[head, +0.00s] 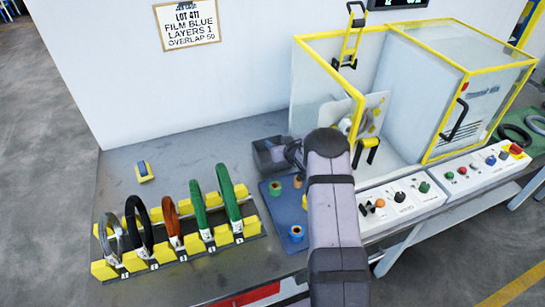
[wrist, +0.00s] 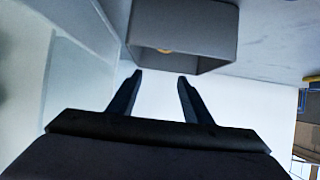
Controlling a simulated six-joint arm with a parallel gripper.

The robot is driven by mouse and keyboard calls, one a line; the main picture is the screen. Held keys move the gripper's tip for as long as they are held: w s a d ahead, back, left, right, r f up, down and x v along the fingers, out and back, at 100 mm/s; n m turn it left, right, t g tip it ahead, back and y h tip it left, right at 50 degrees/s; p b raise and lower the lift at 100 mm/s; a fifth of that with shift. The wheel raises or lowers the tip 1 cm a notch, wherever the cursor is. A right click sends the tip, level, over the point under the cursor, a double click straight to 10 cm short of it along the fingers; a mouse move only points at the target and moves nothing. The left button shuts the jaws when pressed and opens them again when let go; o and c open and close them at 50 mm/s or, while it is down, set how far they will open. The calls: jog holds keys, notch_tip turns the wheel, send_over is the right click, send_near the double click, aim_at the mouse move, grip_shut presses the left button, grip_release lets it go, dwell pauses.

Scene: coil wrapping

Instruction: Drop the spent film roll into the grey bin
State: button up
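The dark grey bin (head: 264,163) stands at the back of the bench, left of the machine. In the wrist view the bin (wrist: 190,22) is at the top, just beyond my fingertips. A small tan-orange piece (wrist: 165,51) shows inside it, mostly hidden by the wall; it may be the spent film roll, but I cannot tell for certain. My gripper (wrist: 159,77) is open, with nothing between its fingers. In the head view my gripper (head: 294,152) is beside the bin's right side, partly hidden by my arm.
A yellow rack (head: 180,238) with several coils stands at front left. The yellow-framed machine (head: 325,75) and control boxes (head: 402,203) are to the right. The back left bench is mostly clear.

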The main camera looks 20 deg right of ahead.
jog(key=shift+s, duration=0.1)
jog(key=b+v, duration=0.2)
jog(key=v, duration=0.5)
dwell(0.4)
jog(key=shift+s, duration=0.1)
jog(key=s+a+r+g, duration=0.1)
jog(key=s+a+g, duration=0.3)
jog(key=s, duration=0.9)
jog(key=s+a+r+g, duration=0.1)
jog(key=s+a+g, duration=0.3)
jog(key=s, duration=0.9)
jog(key=s+a+r+g, duration=0.2)
jog(key=s+a+g, duration=0.2)
jog(key=s+a, duration=0.4)
jog(key=s, duration=0.4)
jog(key=shift+s+a, duration=0.4)
jog(key=shift+r, duration=0.1)
